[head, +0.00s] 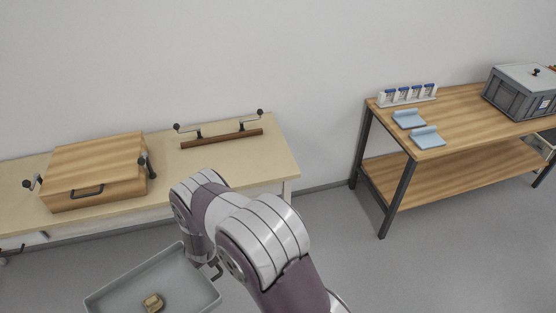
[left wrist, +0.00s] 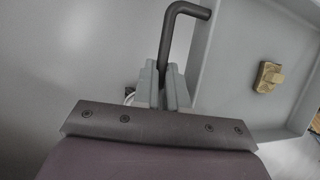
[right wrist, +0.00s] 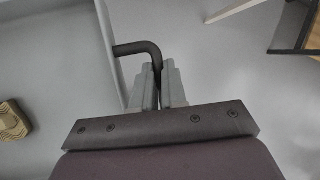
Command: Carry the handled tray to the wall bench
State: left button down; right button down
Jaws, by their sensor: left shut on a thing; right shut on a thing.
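The grey handled tray (head: 180,262) is at the lower left of the head view, in front of the cream-topped bench (head: 225,170) along the wall. A small tan sherd (head: 153,303) lies in it; it also shows in the left wrist view (left wrist: 268,77) and right wrist view (right wrist: 12,120). My left gripper (left wrist: 165,88) is shut on a dark bent tray handle (left wrist: 185,8). My right gripper (right wrist: 160,85) is shut on the other dark handle (right wrist: 135,48). My right arm covers part of the tray's right side in the head view.
A wooden case (head: 95,168) and a brown bar with dark knobs (head: 222,138) are on the cream bench, with bare top between and right of them. A wood-topped bench (head: 460,105) at right holds a grey crate (head: 520,92), blue pieces (head: 408,118) and a vial rack (head: 408,97).

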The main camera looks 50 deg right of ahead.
aim_at(227, 160)
jog(key=i+l+z, duration=0.4)
jog(key=i+l, duration=0.15)
jog(key=i+l+z, duration=0.4)
jog(key=i, duration=0.2)
jog(key=i+l, duration=0.2)
jog(key=i, duration=0.25)
